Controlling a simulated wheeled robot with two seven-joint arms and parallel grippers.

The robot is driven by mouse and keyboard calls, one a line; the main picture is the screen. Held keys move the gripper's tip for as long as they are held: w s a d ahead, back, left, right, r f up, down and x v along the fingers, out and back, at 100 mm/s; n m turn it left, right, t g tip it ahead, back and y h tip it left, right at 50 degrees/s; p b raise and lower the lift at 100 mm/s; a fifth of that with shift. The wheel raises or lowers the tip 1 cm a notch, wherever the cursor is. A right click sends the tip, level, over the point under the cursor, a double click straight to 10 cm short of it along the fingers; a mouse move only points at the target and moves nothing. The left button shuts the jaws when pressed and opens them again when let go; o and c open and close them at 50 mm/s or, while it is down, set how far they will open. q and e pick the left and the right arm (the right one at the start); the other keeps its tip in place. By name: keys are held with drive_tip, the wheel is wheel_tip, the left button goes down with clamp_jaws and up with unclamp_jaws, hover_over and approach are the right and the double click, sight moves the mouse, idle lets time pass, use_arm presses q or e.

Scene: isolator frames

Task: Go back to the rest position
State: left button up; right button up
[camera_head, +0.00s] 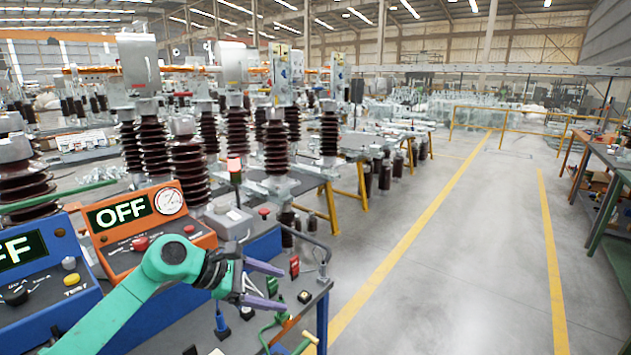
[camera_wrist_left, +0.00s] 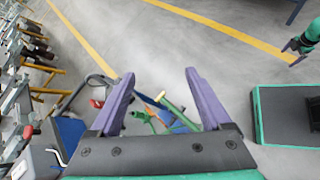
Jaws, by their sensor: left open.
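My left gripper (camera_head: 268,286) is at the end of the green arm that comes in from the lower left in the head view. Its two purple fingers are spread apart with nothing between them. It is over the front right corner of the bench, beside the orange panel (camera_head: 140,250). In the left wrist view the left gripper (camera_wrist_left: 160,88) also shows open and empty, with bench parts and floor beyond it. My right gripper (camera_wrist_left: 298,46) seems to show at the upper right of the left wrist view, small and dark; its jaws are too small to judge. It is not in the head view.
A blue panel (camera_head: 40,270) reading OFF stands left of the orange one. Red and green clips (camera_head: 295,266) lie near the bench edge. Brown insulators (camera_head: 190,170) stand behind. Grey floor (camera_head: 450,270) with yellow lines is clear at right; a workbench (camera_head: 610,165) stands at the far right.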

use_arm(q)
drive_tip(key=s+d+r+n+t+h, duration=0.1)
drive_tip(key=d+r+n+t+h, duration=0.2)
drive_tip(key=d+r+n+h, duration=0.3)
wheel_tip(320, 180, up, 4)
drive_tip(key=a+n+t+y, duration=0.1)
drive_tip(key=n+t+y, duration=0.1)
drive_tip(key=n+t, duration=0.75)
drive_tip(key=s+a+f+n+y, duration=0.1)
drive_tip(key=a+f+n+y, duration=1.3)
drive_tip(key=n, duration=1.1)
drive_tip(key=s+a+f+n+g, duration=0.3)
drive_tip(key=s+f+n+g, duration=0.35)
drive_tip(key=s+f, duration=0.4)
drive_tip(key=s+a+f+n+g, duration=0.2)
drive_tip(key=s+f+n+g, duration=0.4)
drive_tip(key=s, duration=0.7)
wheel_tip(320, 180, down, 25)
drive_tip(key=s+m+g, duration=0.1)
drive_tip(key=s+g, duration=0.1)
drive_tip(key=s, duration=0.1)
drive_tip(key=s+a+f+g, duration=0.1)
drive_tip(key=s+a+f, duration=0.2)
drive_tip(key=s+f, duration=1.1)
drive_tip(key=shift+s+m, duration=0.3)
drive_tip(key=shift+s, duration=0.75)
use_arm(e)
drive_tip(key=shift+s, duration=0.55)
